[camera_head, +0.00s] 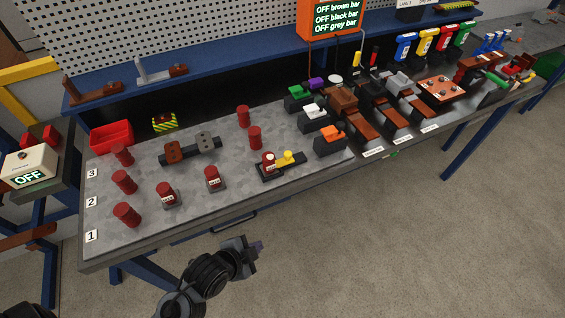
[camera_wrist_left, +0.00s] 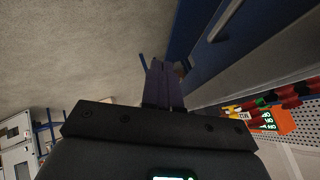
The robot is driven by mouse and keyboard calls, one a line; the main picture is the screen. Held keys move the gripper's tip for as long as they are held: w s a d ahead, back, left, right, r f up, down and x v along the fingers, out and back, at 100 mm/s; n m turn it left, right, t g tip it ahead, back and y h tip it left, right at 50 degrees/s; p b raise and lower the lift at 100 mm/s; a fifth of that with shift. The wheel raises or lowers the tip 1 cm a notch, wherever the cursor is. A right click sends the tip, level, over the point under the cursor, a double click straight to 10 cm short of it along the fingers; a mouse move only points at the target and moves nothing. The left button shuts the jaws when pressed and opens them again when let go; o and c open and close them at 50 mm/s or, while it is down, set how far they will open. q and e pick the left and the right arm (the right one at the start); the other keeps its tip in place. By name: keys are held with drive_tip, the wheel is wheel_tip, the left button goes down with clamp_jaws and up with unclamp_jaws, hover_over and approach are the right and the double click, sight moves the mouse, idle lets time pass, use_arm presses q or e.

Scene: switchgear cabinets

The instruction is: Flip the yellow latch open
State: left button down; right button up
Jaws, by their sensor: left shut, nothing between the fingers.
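The yellow latch (camera_head: 288,157) sits on a narrow black base on the grey bench top, beside a red cylinder (camera_head: 268,160) on the same base. Its exact position, open or closed, is too small to tell. My left gripper (camera_head: 258,246) is in front of the bench's front edge, over the floor, below the latch in the picture and apart from it. Its dark fingers are together and empty, and they also show in the left wrist view (camera_wrist_left: 163,84). The latch cannot be made out in the wrist view. My right gripper is not in view.
Several red cylinders (camera_head: 125,214) stand on the bench top (camera_head: 165,232). An orange-topped block (camera_head: 331,138) is right of the latch. A drawer handle (camera_head: 233,222) projects from the bench front near my left gripper. Brown bars (camera_head: 362,123) lie further right. The floor in front is clear.

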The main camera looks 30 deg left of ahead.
use_arm(q)
drive_tip(key=w+a+r+m+t+y+p, duration=0.1)
drive_tip(key=w+r+m+t+y+p, duration=0.1)
drive_tip(key=r+p, duration=0.4)
drive_tip(key=w+r+m+t+y+p, duration=0.2)
drive_tip(key=w+r+m+t+p, duration=0.2)
drive_tip(key=w+r+t+p, duration=0.1)
drive_tip(key=shift+w+a+r+m+p, duration=0.35)
drive_tip(key=shift+r+p, duration=0.15)
drive_tip(key=shift+r, duration=0.35)
approach(286, 157)
drive_tip(key=x, duration=0.5)
drive_tip(key=shift+w+b, duration=0.15)
drive_tip(key=shift+b, duration=0.25)
drive_tip(key=shift+x, duration=0.8)
